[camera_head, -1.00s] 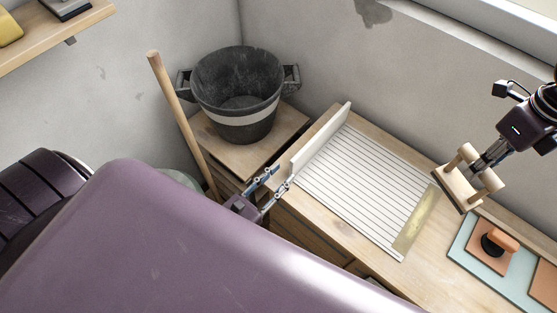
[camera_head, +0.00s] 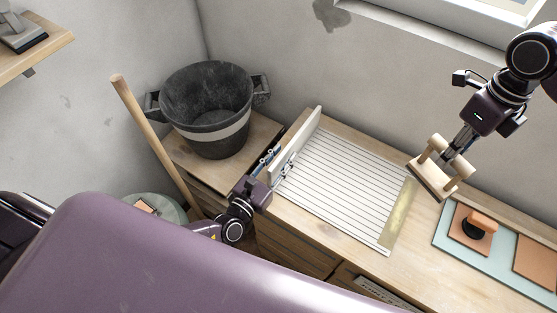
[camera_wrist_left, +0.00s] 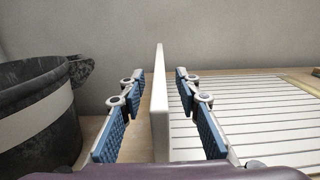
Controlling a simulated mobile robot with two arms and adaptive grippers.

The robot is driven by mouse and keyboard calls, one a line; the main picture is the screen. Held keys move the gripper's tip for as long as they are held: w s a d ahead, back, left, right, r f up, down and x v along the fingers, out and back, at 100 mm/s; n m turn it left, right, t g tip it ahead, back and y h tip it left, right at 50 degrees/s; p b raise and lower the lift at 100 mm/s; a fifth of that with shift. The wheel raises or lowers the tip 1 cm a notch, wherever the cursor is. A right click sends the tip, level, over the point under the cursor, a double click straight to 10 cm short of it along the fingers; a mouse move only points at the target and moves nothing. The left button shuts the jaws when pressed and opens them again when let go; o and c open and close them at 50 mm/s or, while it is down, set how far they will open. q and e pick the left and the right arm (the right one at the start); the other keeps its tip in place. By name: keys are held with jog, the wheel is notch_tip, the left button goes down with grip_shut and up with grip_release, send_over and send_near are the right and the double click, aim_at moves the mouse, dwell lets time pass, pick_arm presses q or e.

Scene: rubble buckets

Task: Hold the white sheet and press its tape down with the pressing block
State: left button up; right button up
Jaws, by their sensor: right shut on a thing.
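The white sheet (camera_head: 345,180) with dark lines lies flat on the wooden bench. A dull yellow tape strip (camera_head: 397,215) runs along its right end. A white upright flap or board (camera_head: 296,142) stands at its left end; I cannot tell if it is part of the sheet. My left gripper (camera_head: 276,164) is open, with one finger on each side of this upright; in the left wrist view gaps show on both sides of the upright (camera_wrist_left: 160,110). My right gripper (camera_head: 453,146) is shut on the wooden pressing block (camera_head: 432,180), above the bench beyond the tape.
A dark bucket (camera_head: 210,112) stands on a wooden surface to the left, with a wooden pole (camera_head: 150,145) leaning beside it. A pale teal mat (camera_head: 448,240) with an orange-handled tool (camera_head: 480,225) lies at the right of the bench. A wall closes the back.

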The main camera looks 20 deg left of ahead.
pick_arm(q)
grip_shut()
dwell(0.5)
dwell(0.9)
